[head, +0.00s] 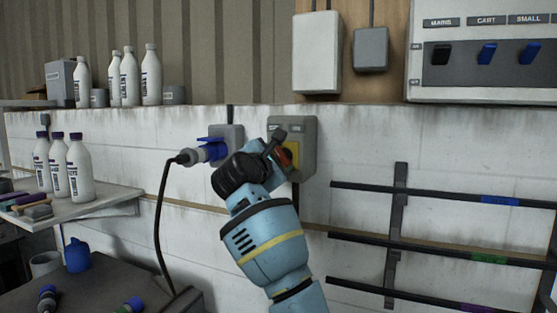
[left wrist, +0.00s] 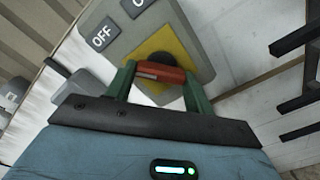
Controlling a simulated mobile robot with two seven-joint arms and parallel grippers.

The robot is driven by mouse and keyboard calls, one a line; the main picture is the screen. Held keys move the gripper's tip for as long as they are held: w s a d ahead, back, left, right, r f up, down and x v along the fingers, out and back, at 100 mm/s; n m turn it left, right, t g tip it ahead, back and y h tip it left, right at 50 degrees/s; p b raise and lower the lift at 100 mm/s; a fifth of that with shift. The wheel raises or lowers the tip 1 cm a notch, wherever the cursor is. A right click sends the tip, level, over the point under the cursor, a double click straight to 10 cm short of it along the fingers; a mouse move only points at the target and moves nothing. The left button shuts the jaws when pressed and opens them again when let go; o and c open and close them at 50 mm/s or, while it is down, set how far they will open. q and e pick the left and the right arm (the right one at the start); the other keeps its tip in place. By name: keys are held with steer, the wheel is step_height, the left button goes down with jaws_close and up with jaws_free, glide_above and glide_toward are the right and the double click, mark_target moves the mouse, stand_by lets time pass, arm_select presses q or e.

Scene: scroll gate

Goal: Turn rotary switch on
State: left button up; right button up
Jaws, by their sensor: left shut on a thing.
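The rotary switch is a grey box (head: 308,133) on the white wall, with a yellow plate and a red handle. The handle (left wrist: 160,73) lies between the two green fingers of my left gripper (left wrist: 158,84) in the left wrist view, and the gripper is shut on it. In the head view my left gripper (head: 277,151) covers much of the switch front. In the left wrist view an OFF label (left wrist: 102,38) shows on the box; a second label beside it is cut off by the frame edge. My right gripper is not in view.
A grey socket with a blue-capped plug (head: 212,150) and hanging black cable is just left of the switch. Black rails (head: 440,198) run along the wall to the right. A shelf with white bottles (head: 82,175) is at the left. A switch panel (head: 480,75) is above right.

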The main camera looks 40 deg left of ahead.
arm_select(q)
steer(key=shift+m, duration=0.3)
steer(key=m, duration=0.2)
steer(key=shift+a+m, duration=0.1)
steer(key=shift+m, duration=0.2)
steer(key=m, duration=0.4)
steer(key=shift+r+m, duration=0.1)
steer(key=shift+m, duration=0.2)
steer(key=m, duration=0.4)
steer(key=shift+r+m, duration=0.1)
steer(key=shift+m, duration=2)
steer(key=o, duration=1)
steer(key=shift+r, duration=0.1)
